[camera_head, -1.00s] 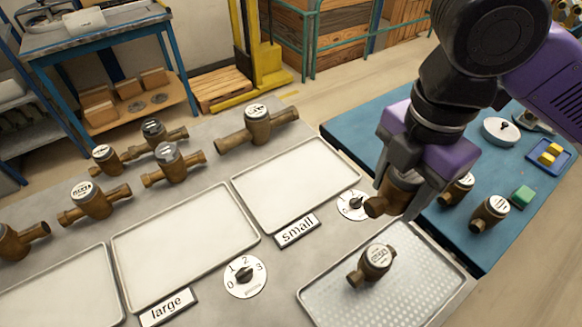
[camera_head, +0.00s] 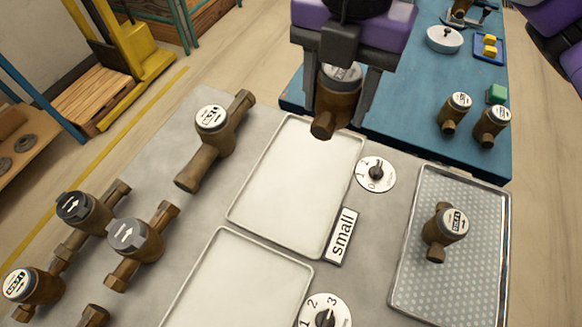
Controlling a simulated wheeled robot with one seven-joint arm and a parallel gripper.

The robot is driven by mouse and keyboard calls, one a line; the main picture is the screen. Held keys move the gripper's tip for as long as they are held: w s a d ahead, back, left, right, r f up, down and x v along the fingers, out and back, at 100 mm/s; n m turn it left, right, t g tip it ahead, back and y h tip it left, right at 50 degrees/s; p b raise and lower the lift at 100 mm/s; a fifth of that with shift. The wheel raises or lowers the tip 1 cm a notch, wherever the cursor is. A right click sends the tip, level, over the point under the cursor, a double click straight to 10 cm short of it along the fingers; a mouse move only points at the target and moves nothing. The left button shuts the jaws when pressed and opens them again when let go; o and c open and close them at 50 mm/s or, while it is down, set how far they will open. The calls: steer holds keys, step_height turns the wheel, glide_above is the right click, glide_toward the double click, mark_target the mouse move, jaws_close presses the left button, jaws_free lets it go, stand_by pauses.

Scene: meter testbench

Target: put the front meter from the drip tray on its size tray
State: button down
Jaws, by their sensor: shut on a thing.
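My gripper (camera_head: 338,100) is shut on a brass meter (camera_head: 333,103) with a grey top. It holds the meter in the air, in the picture over the far right corner of the small tray (camera_head: 290,185). The small tray is empty and has the label "small" (camera_head: 341,236) beside it. The perforated drip tray (camera_head: 470,272) is at the right, with one brass meter (camera_head: 446,228) with a white dial standing on it. Another empty tray (camera_head: 235,290), partly out of view, lies nearer than the small tray.
A brass meter (camera_head: 216,135) stands left of the small tray, with several more further left. Dial plates (camera_head: 376,174) lie between the trays.

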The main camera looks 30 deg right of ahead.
mark_target(321, 186)
step_height(321, 186, down, 20)
steer(key=shift+s+r+b, duration=0.1)
steer(key=shift+b, duration=0.9)
steer(key=c, duration=0.9)
jaws_free()
step_height(321, 186, up, 12)
steer(key=p, duration=0.1)
